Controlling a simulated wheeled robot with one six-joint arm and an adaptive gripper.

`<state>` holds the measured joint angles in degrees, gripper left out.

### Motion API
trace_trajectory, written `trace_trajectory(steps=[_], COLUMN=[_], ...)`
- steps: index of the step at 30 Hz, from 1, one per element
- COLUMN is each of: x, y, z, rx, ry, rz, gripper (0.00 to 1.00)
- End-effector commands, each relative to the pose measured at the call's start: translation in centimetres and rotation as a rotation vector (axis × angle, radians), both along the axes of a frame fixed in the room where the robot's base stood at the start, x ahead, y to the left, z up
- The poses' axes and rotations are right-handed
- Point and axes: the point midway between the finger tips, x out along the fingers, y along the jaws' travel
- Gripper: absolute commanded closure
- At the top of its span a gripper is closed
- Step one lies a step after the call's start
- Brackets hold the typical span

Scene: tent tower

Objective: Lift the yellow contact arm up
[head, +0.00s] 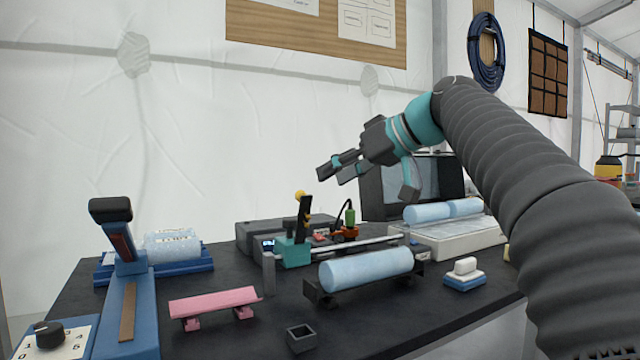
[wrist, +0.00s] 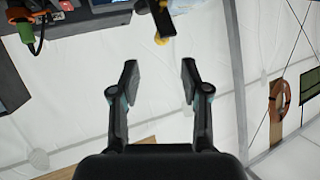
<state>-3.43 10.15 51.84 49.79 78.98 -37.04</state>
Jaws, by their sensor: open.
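The contact arm (head: 304,218) is a dark upright bar with a yellow knob near its top, rising from a teal block (head: 292,252) on the black table. Its dark bar (wrist: 163,18) and yellow ends also show at the top edge of the wrist view, ahead of my fingers. My gripper (head: 336,170) is open and empty, held in the air above and to the right of the contact arm, apart from it. In the wrist view my two fingers (wrist: 159,82) stand apart with only the white tent wall between them.
A light blue cylinder (head: 366,269) lies on a black stand right of the teal block. A pink rail (head: 213,302), a blue lever device (head: 128,285) and a small grey box (head: 300,338) stand in front. A green-topped orange piece (head: 347,229) stands close behind. The air around my gripper is clear.

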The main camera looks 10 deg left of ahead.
Motion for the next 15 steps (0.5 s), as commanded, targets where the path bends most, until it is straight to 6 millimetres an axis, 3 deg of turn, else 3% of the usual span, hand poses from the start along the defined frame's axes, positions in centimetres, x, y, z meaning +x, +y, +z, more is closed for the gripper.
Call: trace_trajectory(steps=[13, 14, 15], x=[-0.60, -0.60, -0.61], y=[-1.04, -1.04, -1.05], z=[0.61, 0.61, 0.60], rx=[-0.001, -0.001, -0.001], ry=[0.001, 0.001, 0.001], rz=[0.000, 0.000, 0.000], gripper=[0.54, 0.56, 0.66])
